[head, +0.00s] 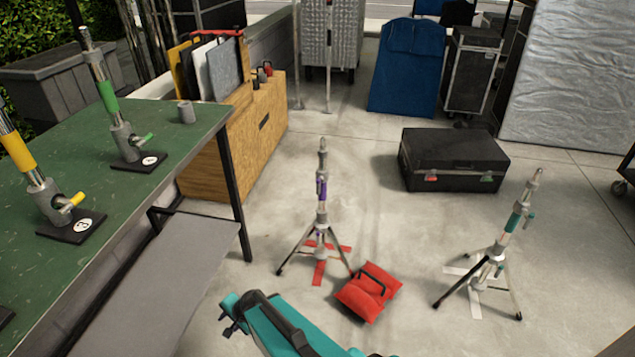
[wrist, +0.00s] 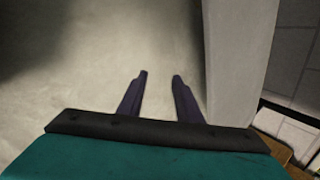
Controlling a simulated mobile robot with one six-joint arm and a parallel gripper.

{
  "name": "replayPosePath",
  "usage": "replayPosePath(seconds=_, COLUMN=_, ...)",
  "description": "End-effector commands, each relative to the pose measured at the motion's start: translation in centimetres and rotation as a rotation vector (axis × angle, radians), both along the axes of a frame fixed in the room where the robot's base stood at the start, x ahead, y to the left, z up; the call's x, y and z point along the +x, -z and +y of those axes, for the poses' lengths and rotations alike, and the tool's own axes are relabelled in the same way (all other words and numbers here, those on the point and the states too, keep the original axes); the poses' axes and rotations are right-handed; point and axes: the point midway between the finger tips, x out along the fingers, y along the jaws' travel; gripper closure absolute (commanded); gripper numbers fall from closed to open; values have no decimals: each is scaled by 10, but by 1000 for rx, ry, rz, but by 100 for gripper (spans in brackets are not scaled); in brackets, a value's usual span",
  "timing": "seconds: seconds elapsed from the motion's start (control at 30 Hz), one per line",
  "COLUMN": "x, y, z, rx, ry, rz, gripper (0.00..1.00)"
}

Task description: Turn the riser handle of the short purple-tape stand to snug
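The short purple-tape stand (head: 322,210) is upright on the concrete floor in the middle of the head view, its legs spread over a red tape cross (head: 319,270). A purple band (head: 321,189) wraps its upper column. Small purple parts show lower down, but which is the riser handle and how it is turned are too small to tell. In the wrist view my gripper (wrist: 160,76) has its two dark fingers apart with nothing between them, over bare floor. The stand is not recognisable in the wrist view. My teal arm shows at the bottom of the head view, nearer than the stand.
A red sandbag (head: 369,292) lies by the stand's right leg. A green-tape stand (head: 495,250) is at right, a black case (head: 453,160) behind. A green table (head: 150,185) with tape-marked posts and a grey lower shelf (head: 165,285) fill the left.

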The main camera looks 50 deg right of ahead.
Motion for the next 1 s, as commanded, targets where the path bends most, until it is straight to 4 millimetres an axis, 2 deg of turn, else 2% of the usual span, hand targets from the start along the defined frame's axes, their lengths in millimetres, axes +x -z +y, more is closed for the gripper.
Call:
replayPosePath(seconds=0.03, x=20, y=-27, z=-20, rx=40, ry=135, rz=-53, gripper=68)
replayPosePath(seconds=0.17, x=59, y=-79, z=-74, rx=163, ry=484, rz=-187, gripper=68)
replayPosePath(seconds=0.2, x=69, y=-96, z=-94, rx=204, ry=591, rz=-229, gripper=68)
replayPosePath(seconds=0.27, x=79, y=-121, z=-124, rx=269, ry=749, rz=-292, gripper=68)
replayPosePath(seconds=0.3, x=84, y=-138, z=-145, rx=313, ry=854, rz=-336, gripper=68)
replayPosePath(seconds=0.4, x=89, y=-178, z=-198, rx=432, ry=1112, rz=-448, gripper=68)
replayPosePath(seconds=0.57, x=74, y=-238, z=-285, rx=629, ry=1501, rz=-642, gripper=68)
replayPosePath(seconds=0.6, x=67, y=-250, z=-305, rx=682, ry=1595, rz=-690, gripper=68)
replayPosePath(seconds=0.7, x=45, y=-276, z=-347, rx=804, ry=1799, rz=-802, gripper=68)
replayPosePath(seconds=0.83, x=20, y=-295, z=-383, rx=920, ry=1983, rz=-913, gripper=68)
replayPosePath(seconds=1.0, x=4, y=-302, z=-401, rx=988, ry=2085, rz=-980, gripper=68)
